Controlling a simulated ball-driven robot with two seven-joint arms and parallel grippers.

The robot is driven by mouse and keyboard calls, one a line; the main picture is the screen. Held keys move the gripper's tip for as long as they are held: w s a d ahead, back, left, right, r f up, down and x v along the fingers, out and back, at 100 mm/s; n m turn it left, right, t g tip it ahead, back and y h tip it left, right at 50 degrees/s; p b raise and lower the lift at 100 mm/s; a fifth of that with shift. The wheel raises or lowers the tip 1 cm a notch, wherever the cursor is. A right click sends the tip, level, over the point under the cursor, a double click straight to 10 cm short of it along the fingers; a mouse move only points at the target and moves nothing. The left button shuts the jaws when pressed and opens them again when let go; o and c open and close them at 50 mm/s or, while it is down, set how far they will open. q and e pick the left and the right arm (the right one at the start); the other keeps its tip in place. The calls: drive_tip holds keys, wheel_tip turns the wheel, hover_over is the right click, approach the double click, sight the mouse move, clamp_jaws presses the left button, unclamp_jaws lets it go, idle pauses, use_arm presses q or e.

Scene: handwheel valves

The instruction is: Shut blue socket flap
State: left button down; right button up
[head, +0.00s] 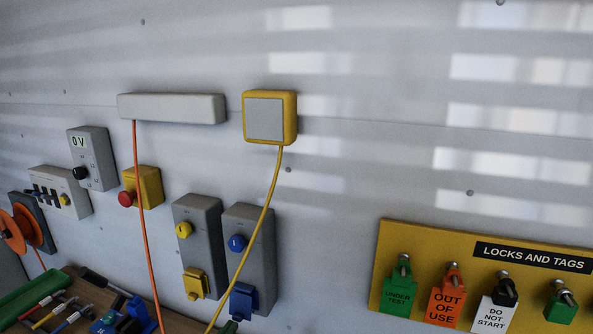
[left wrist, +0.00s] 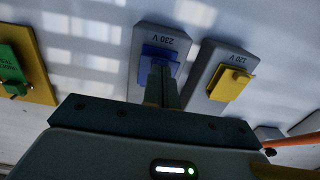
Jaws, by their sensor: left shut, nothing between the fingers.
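The blue socket flap (head: 242,301) is low on the right-hand grey box (head: 256,222), below a blue knob (head: 237,243). It seems to stand out from the box; its exact angle is hard to tell. In the left wrist view, which is upside down, the blue flap (left wrist: 161,52) shows on the box marked 230 V, partly hidden behind my fingers. My left gripper (left wrist: 162,80) is shut and empty, its fingertips in front of the flap; I cannot tell whether they touch. In the head view only its dark tip (head: 229,327) shows, just below the flap. My right gripper is out of view.
A twin grey box with a yellow flap (head: 195,284) stands close on the left. A yellow cable (head: 265,208) hangs in front of the blue-flap box. A bench with tools (head: 60,312) is at lower left. A locks-and-tags board (head: 455,236) is at right, with bare wall between.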

use_arm(q)
drive_tip(key=shift+w, duration=0.1)
idle(0.6)
drive_tip(key=shift+w+d+f+b, duration=0.2)
drive_tip(key=shift+w+b, duration=0.05)
drive_tip(key=shift+w, duration=0.15)
drive_tip(key=shift+w+d+f+b, duration=0.15)
drive_tip(key=shift+w+f+b, duration=0.05)
drive_tip(key=shift+w, duration=0.2)
drive_tip(key=s+p, duration=0.1)
drive_tip(key=s+a+r+p, duration=0.1)
drive_tip(key=s+p, duration=0.1)
drive_tip(key=shift+s+a+r, duration=0.15)
drive_tip(key=shift+s+r, duration=0.05)
drive_tip(key=shift+r, duration=0.15)
drive_tip(key=shift+s+f, duration=0.1)
